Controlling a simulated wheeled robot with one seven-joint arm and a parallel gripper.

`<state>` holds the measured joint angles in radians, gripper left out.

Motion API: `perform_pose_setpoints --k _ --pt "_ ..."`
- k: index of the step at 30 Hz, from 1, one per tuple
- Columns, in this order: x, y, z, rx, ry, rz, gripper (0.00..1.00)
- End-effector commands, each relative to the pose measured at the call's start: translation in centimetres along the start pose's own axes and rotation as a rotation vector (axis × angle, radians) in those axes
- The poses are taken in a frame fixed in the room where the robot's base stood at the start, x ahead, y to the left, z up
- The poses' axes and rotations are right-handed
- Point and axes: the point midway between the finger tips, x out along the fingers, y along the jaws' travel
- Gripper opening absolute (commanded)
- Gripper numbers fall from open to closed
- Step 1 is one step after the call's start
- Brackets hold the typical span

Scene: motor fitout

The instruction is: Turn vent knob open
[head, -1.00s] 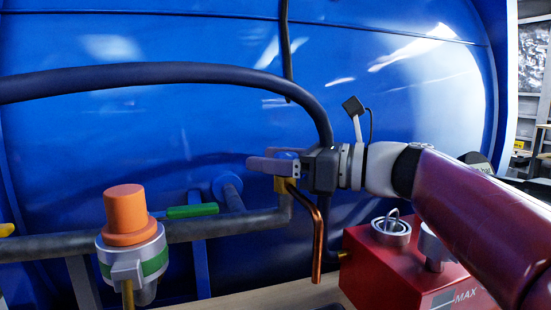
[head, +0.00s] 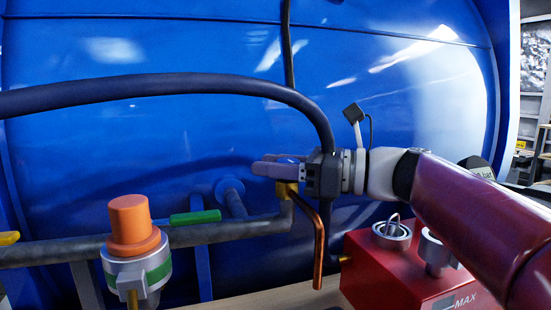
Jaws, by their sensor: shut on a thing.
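My gripper (head: 268,169) reaches in from the right at the end of my arm. Its pale purple fingers point left, at the top of a brass fitting (head: 287,189). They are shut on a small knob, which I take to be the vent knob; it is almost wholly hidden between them. A bent copper pipe (head: 319,245) runs down from the fitting. The fitting stands at the right end of a grey horizontal pipe (head: 235,231).
A regulator with an orange cap (head: 130,219) and a green lever (head: 195,217) sit left of my gripper. A black hose (head: 190,86) arches over it and passes close behind. A red box (head: 384,265) stands lower right. A big blue tank (head: 400,60) fills the background.

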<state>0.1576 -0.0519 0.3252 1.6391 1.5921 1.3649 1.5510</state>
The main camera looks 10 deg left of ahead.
Motion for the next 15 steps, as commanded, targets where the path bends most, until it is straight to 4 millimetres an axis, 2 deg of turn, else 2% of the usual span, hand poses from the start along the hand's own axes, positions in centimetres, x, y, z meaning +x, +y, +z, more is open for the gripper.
perform_pose_setpoints --k 4,15 --pt "0.02 0.07 0.52 0.006 0.000 0.103 0.11" --pt "-0.15 0.67 0.11 0.003 -0.001 0.446 0.11"
